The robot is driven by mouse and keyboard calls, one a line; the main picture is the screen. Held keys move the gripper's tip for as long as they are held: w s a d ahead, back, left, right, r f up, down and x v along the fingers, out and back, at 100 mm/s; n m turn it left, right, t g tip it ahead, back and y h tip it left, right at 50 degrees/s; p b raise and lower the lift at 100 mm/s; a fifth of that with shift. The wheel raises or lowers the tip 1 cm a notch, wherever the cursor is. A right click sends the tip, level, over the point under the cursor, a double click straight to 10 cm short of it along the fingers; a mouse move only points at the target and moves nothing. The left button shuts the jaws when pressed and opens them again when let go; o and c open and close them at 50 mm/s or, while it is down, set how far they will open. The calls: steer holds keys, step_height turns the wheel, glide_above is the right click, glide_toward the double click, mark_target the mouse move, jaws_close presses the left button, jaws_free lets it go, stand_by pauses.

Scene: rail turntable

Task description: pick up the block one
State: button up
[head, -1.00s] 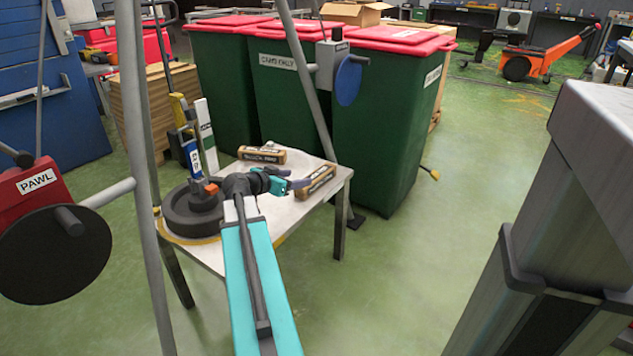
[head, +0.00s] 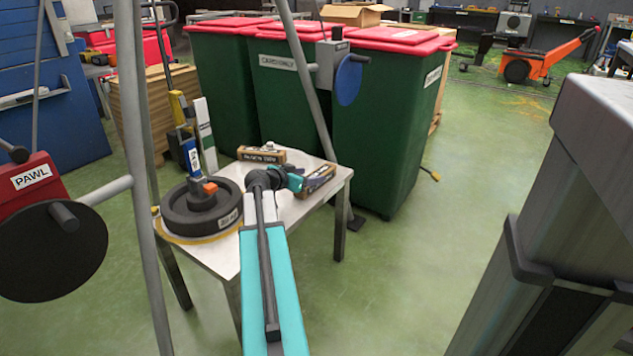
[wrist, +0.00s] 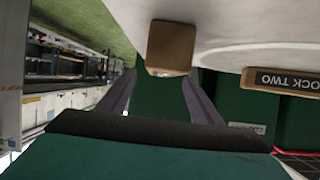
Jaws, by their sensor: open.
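Block one (head: 322,172) is a small brown block with a dark label, lying near the right corner of the white table (head: 216,257). My gripper (head: 308,183) is right beside it in the head view and partly covers it; its label is hard to read. In the wrist view its brown end (wrist: 171,48) is ahead of my gripper (wrist: 160,88), between the lines of the two spread fingers and towards the upper edge of the picture. The fingers are open and empty. Contact cannot be told.
Block two (head: 262,154) lies farther back on the table; its label shows in the wrist view (wrist: 285,80). A dark round turntable (head: 202,207) with a lever fills the table's left. Green bins (head: 385,130) stand behind. A grey pole (head: 310,90) rises close to the table.

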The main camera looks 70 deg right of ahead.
mark_target(315, 175)
steer(key=shift+b+x, duration=0.9)
steer(key=shift+x, duration=1.05)
steer(key=shift+d+f, duration=0.4)
steer(key=shift+d, duration=0.2)
steer(key=c, duration=1.3)
